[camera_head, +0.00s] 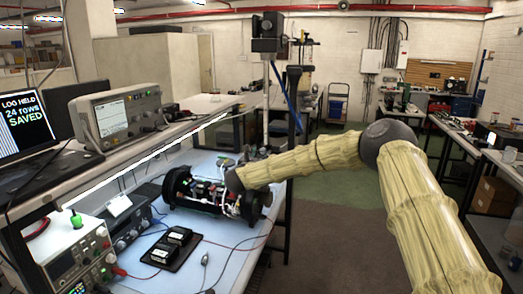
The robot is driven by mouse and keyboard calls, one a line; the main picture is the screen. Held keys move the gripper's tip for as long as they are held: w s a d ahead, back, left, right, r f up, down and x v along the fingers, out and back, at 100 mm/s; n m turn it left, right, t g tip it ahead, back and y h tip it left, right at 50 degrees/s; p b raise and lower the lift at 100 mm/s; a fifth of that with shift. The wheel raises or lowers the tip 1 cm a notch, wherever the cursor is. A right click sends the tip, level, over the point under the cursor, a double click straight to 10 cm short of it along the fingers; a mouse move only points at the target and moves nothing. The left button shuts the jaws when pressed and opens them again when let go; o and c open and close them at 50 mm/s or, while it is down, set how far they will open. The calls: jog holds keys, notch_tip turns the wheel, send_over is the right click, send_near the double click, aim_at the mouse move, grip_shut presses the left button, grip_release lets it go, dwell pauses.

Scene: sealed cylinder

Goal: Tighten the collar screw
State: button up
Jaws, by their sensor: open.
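The cylinder (207,192) lies on its side on the light blue bench top, with dark round end pieces and exposed electronics and wires between them. The collar screw is too small to make out. My arm reaches in from the right in a yellowish sleeve. My gripper (235,182), dark and small in this view, is open at the arm's far end, over or beside the cylinder's right part. I cannot tell whether it touches the cylinder. My arm and gripper hide some of that end.
A black tray (171,249) with two dark blocks lies on the bench (225,262) in front of the cylinder. Loose red and dark leads run across the bench. Instruments (68,250) stand at left, below a shelf with a meter (118,116). A dark post rises behind my arm.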

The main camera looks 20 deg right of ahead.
aim_at(263, 151)
jog(key=shift+p+x, duration=0.45)
jog(key=shift+x, duration=0.85)
grip_shut()
jog(key=shift+f, duration=0.1)
